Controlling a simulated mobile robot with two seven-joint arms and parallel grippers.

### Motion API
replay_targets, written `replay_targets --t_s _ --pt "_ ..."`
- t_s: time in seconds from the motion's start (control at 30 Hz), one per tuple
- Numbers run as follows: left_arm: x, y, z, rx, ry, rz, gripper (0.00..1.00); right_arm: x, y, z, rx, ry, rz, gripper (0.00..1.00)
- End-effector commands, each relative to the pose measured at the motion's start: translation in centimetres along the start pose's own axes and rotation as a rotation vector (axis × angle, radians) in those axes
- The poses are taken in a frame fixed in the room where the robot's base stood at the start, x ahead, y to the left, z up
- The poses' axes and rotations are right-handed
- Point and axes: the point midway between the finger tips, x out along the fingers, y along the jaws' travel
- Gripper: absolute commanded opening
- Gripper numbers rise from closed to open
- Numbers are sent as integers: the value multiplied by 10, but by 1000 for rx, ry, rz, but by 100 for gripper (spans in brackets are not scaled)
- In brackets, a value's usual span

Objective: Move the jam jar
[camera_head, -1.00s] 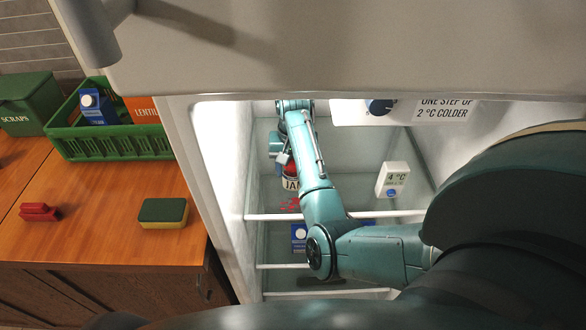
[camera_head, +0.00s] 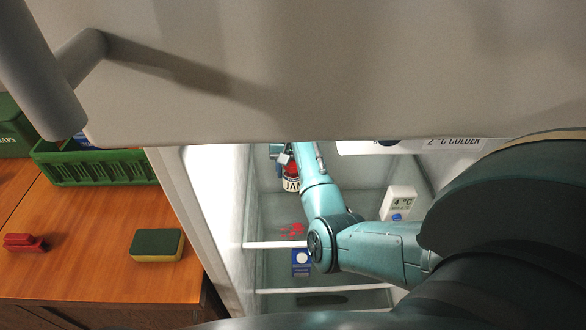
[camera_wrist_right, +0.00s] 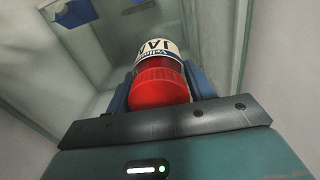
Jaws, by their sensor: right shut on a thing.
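The jam jar (camera_head: 292,184) is inside the open fridge, with a cream label reading "JAM" and a red body. In the right wrist view its red lid (camera_wrist_right: 160,88) faces me, with the label beyond it. My right gripper (camera_head: 284,159) is shut on the jar, one blue finger on each side of it in the wrist view. My arm and the fridge front hide part of the jar and gripper. My left gripper is not in view.
A blue carton (camera_head: 301,262) is lower in the fridge, near the shelf bars. Outside left, the counter holds a green crate (camera_head: 95,167), a sponge (camera_head: 157,245) and a red clip-like object (camera_head: 24,243).

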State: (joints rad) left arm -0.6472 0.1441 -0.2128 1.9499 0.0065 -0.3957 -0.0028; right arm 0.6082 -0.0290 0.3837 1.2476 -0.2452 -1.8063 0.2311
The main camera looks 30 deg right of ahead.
Motion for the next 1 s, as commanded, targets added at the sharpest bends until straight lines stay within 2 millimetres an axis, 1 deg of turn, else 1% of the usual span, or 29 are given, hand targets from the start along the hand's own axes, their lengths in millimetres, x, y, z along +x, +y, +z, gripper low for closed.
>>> replay_targets --t_s 0.07,0.1,0.4,0.63,0.77,0.87,0.97,1.0 --pt "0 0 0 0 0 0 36 0 0 0 0 0 0 22" --pt "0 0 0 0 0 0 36 0 0 0 0 0 0 54" --pt "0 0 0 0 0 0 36 0 0 0 0 0 0 79" --pt "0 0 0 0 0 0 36 0 0 0 0 0 0 79" --pt "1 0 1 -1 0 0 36 -8 0 0 0 1 0 79" --pt "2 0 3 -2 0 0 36 -23 0 -1 1 4 -1 79" --pt "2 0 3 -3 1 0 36 -46 0 -1 1 6 -2 79" --pt "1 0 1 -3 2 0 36 -57 0 -1 0 5 -2 79"
